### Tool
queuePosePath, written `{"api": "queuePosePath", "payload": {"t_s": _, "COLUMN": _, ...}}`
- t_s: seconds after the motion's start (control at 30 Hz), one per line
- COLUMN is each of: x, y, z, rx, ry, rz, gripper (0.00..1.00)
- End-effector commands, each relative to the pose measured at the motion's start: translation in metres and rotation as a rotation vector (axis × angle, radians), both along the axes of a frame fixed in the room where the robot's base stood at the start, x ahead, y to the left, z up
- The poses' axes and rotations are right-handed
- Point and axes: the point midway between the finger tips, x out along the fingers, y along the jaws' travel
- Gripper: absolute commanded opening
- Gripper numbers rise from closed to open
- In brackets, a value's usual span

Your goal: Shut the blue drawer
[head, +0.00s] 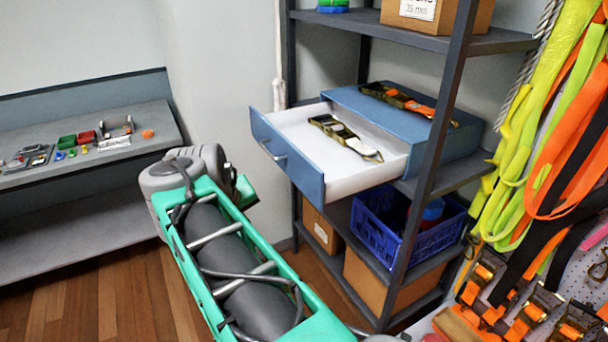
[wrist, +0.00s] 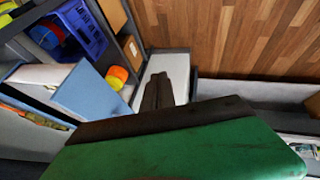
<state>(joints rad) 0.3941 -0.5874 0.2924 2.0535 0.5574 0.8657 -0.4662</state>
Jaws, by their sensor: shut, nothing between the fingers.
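The blue drawer (head: 287,155) stands well open from its blue cabinet (head: 400,118) on the rack shelf. Its front panel has a grey handle, and its white inside holds a camouflage strap with a buckle (head: 345,137). In the wrist view the drawer's blue front (wrist: 93,100) is left of my fingers. My gripper (wrist: 168,62) shows there with its dark fingers together and nothing between them. In the head view my arm's end is left of the drawer front, apart from it, and the fingers are hidden.
A camouflage and orange strap (head: 405,102) lies on the cabinet top. A dark rack post (head: 435,150) stands in front of the cabinet. Below are a blue crate (head: 385,232) and cardboard boxes. A grey bench (head: 90,165) with small items is at left; straps hang at right.

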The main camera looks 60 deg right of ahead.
Motion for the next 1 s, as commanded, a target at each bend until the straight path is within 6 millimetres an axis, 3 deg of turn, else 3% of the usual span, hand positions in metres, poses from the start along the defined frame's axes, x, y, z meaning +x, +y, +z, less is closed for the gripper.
{"api": "queuePosePath", "payload": {"t_s": 0.03, "x": -0.019, "y": -0.032, "z": 0.034, "rx": -0.04, "ry": 0.009, "rz": -0.083, "gripper": 0.0}}
{"api": "queuePosePath", "payload": {"t_s": 0.1, "x": -0.043, "y": -0.062, "z": 0.055, "rx": -0.082, "ry": 0.027, "rz": -0.163, "gripper": 0.0}}
{"api": "queuePosePath", "payload": {"t_s": 0.2, "x": -0.061, "y": -0.08, "z": 0.065, "rx": -0.108, "ry": 0.043, "rz": -0.216, "gripper": 0.0}}
{"api": "queuePosePath", "payload": {"t_s": 0.37, "x": -0.062, "y": -0.093, "z": 0.049, "rx": -0.11, "ry": 0.048, "rz": -0.223, "gripper": 0.0}}
{"api": "queuePosePath", "payload": {"t_s": 0.73, "x": -0.056, "y": -0.14, "z": -0.014, "rx": -0.107, "ry": 0.048, "rz": -0.223, "gripper": 0.0}}
{"api": "queuePosePath", "payload": {"t_s": 1.0, "x": -0.074, "y": -0.172, "z": -0.014, "rx": -0.109, "ry": 0.043, "rz": -0.222, "gripper": 0.0}}
